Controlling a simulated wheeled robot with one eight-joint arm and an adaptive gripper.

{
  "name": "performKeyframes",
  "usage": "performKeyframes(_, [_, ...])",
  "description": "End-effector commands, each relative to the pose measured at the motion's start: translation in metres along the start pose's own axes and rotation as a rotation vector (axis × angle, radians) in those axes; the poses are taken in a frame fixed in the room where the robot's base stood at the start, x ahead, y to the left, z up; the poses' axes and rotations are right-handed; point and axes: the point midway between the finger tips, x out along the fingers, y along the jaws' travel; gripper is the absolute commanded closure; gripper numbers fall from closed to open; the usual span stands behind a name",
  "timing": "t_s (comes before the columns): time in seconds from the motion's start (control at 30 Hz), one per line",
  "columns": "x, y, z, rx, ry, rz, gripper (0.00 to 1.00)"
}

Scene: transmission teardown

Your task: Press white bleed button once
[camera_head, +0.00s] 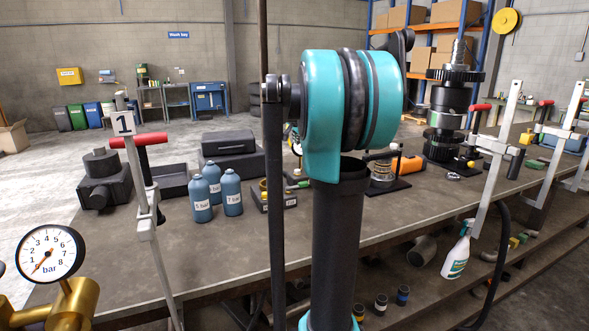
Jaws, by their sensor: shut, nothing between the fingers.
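I cannot make out a white bleed button in this view. A round pressure gauge (50,253) marked "bar" stands at the lower left, with a white face and a red needle pointing to the lower left of the dial. It sits on a brass fitting (71,301), cut off by the picture's lower edge. My gripper does not show. My teal and black arm fills the middle and hides part of the bench behind it.
The long workbench (236,250) holds blue bottles (200,199), a dark housing (102,180), a black case (228,142) and a gear stack (446,118). Red-handled clamps (138,141) rise along its front edge. A spray bottle (457,252) hangs at right. Open floor lies behind.

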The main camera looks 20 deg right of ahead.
Motion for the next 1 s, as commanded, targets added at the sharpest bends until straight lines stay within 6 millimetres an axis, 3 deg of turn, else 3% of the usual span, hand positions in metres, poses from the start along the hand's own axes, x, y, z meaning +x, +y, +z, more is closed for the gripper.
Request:
performKeyframes(0.37, [0.004, 0.003, 0.003, 0.0, 0.0, 0.0, 1.0])
performKeyframes(1.0, [0.055, 0.04, 0.04, 0.0, 0.0, 0.0, 1.0])
